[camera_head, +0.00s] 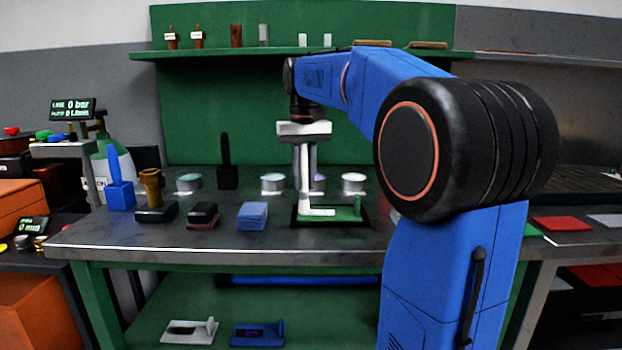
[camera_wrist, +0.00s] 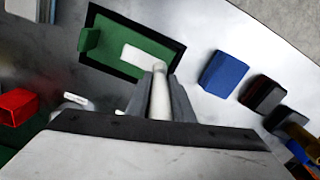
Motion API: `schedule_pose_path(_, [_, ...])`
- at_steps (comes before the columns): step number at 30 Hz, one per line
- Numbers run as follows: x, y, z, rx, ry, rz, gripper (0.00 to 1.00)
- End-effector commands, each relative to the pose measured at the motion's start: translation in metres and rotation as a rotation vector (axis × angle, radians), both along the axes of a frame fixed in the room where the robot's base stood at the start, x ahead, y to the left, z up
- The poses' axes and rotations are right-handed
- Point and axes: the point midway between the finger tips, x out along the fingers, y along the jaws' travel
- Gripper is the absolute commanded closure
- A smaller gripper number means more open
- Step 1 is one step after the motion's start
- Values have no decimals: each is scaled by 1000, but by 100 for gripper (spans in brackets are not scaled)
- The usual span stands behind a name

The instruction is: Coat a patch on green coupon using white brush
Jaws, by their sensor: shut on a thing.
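My gripper (camera_head: 304,200) points down over the bench and is shut on the white brush, whose pale handle shows between the fingers in the wrist view (camera_wrist: 158,98). The green coupon (camera_head: 345,216) lies flat in a black-edged tray (camera_head: 365,224), with a small upright green block at one end. The coupon also shows in the wrist view (camera_wrist: 110,40). A white rectangle (camera_wrist: 140,53) lies on the coupon beside the brush end. I cannot tell whether the brush touches it; the bristles are hidden.
Shallow round tins (camera_head: 272,183) stand behind. A black upright holder (camera_head: 227,175) and a blue one (camera_head: 121,192) are further left.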

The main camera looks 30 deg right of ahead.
Motion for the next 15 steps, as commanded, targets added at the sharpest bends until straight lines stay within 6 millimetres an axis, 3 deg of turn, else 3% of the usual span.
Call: schedule_pose_path(15, [7, 9, 1, 0, 0, 1, 100])
